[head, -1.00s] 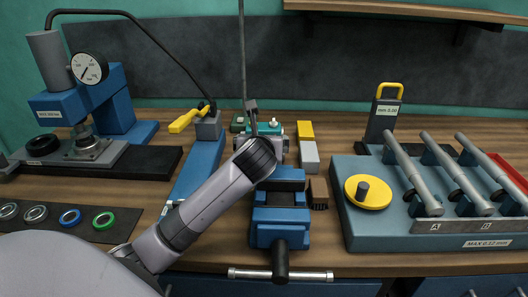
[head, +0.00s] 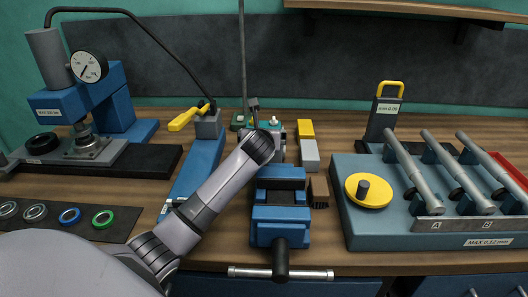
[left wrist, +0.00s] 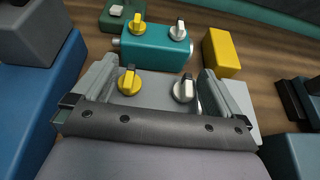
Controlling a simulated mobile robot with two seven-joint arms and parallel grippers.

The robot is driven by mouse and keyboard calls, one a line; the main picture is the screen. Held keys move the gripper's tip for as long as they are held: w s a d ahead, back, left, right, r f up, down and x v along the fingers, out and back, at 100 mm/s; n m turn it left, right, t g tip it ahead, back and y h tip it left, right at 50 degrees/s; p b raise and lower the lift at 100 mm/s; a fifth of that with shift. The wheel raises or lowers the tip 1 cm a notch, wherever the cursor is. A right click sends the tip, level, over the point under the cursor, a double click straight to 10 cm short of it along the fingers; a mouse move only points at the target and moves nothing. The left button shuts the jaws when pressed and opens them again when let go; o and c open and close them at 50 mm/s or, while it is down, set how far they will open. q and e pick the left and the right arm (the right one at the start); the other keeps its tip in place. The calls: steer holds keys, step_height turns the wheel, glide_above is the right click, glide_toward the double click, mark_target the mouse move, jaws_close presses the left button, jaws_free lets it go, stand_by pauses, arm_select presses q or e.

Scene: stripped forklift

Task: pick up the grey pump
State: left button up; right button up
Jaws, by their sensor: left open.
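The grey pump (left wrist: 155,84) is a grey block with one yellow knob and one white knob on top, in the middle of the left wrist view. My left gripper (left wrist: 158,88) is open, with one finger on each side of the pump. I cannot tell whether the fingers touch it. A teal pump (left wrist: 155,50) with similar knobs lies just beyond it; it also shows in the head view (head: 264,127). In the head view my left wrist hides most of the grey pump and the fingers. My right gripper is not in view.
A blue vise (head: 281,215) stands in front of the wrist. A blue fixture (head: 365,225) with grey cylinders fills the right side.

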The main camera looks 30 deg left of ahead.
arm_select(q)
jaws_close()
stand_by(0.4)
steer(key=shift+r, duration=0.15)
